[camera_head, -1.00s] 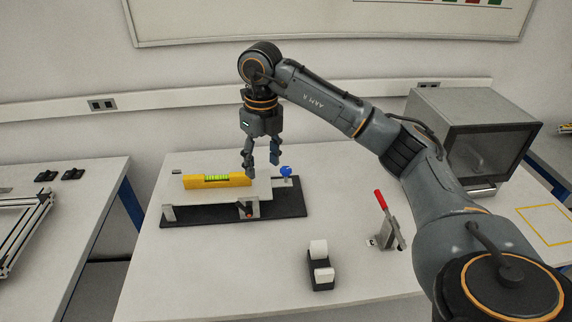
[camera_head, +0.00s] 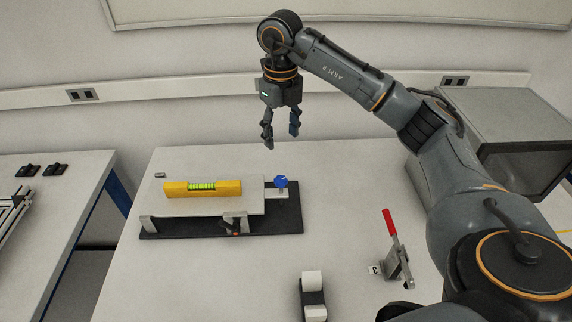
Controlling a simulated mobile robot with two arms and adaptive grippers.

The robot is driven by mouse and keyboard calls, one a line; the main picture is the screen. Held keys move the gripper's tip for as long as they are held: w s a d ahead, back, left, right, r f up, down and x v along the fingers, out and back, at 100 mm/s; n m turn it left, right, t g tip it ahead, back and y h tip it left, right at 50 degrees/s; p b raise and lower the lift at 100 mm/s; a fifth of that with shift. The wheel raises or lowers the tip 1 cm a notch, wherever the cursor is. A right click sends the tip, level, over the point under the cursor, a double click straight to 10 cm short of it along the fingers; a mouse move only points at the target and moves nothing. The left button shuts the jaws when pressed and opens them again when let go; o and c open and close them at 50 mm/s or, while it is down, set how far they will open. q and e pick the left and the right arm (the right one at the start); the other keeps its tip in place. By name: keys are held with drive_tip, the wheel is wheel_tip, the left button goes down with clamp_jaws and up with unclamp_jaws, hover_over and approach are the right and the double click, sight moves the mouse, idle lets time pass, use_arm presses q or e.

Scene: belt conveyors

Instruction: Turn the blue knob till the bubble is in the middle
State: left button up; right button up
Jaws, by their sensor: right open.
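The blue knob (camera_head: 281,182) stands at the right end of the levelling stand, above its black base (camera_head: 284,217). A yellow spirit level (camera_head: 176,188) lies on the stand's light plate (camera_head: 202,208). Its green vial (camera_head: 202,187) faces me, but the bubble is too small to place. My right gripper (camera_head: 281,143) points down, open and empty, above and behind the knob and clear of it. My left gripper is not in view.
A toggle clamp with a red handle (camera_head: 390,223) stands on the table (camera_head: 190,286) at right. A tape dispenser (camera_head: 313,297) stands at the front. A grey box-shaped machine (camera_head: 510,122) is at the back right. The table's front left is clear.

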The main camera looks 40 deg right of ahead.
drive_tip(key=p, duration=0.2)
hover_over(281, 179)
drive_tip(key=f, duration=0.5)
drive_tip(key=shift+s+a+f, duration=0.15)
drive_tip(key=shift+s+a, duration=0.05)
drive_tip(key=shift+a, duration=0.05)
drive_tip(key=f, duration=0.2)
drive_tip(key=f+p, duration=0.1)
drive_tip(key=f, duration=0.3)
drive_tip(key=shift+w+d+p, duration=0.25)
drive_tip(key=shift+p, duration=0.05)
drive_tip(key=shift+f, duration=0.7)
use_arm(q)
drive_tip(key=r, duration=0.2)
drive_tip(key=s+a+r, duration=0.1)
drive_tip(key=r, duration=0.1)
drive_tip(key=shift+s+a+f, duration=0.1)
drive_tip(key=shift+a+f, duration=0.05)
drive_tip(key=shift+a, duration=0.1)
use_arm(e)
drive_tip(key=c, duration=1.1)
